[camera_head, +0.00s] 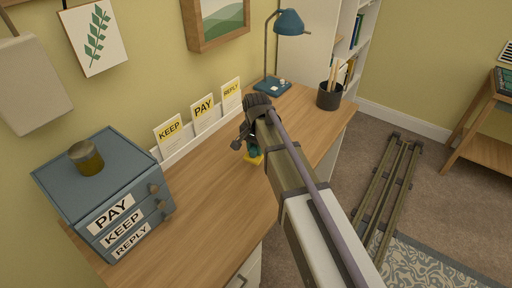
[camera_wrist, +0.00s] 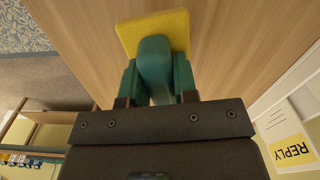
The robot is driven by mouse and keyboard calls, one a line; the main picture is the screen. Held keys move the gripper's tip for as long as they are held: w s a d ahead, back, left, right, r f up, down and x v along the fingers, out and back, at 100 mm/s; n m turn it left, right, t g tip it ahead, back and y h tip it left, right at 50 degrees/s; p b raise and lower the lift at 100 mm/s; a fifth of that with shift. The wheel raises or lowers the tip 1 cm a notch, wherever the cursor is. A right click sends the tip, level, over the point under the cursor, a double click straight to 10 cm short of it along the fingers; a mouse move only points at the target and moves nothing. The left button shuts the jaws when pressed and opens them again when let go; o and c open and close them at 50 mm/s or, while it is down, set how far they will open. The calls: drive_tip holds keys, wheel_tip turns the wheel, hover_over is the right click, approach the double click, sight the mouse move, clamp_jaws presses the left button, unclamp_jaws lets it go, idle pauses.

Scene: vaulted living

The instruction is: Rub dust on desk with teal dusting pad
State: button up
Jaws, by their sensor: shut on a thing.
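My gripper (camera_head: 251,146) is over the middle of the wooden desk (camera_head: 205,195), in front of the card rack. It also shows in the wrist view (camera_wrist: 156,66), where its two fingers are shut on the upright teal handle of the dusting pad (camera_wrist: 154,50). The pad has a yellow base, which lies against or just above the desk top; I cannot tell if it touches. In the head view only a little of the pad (camera_head: 254,160) shows below my gripper. I cannot make out any dust on the desk; my arm hides part of the top.
A blue drawer box (camera_head: 105,175) with a brass-coloured cup (camera_head: 88,160) on it stands at the desk's left. KEEP, PAY and REPLY cards (camera_head: 203,112) line the wall. A blue lamp (camera_head: 272,86) and a dark pen cup (camera_head: 329,96) stand at the far end. The desk's middle-left is bare.

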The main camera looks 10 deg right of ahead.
drive_tip(key=shift+f, duration=0.1)
wheel_tip(320, 180, up, 3)
drive_tip(key=p, duration=0.3)
idle(0.4)
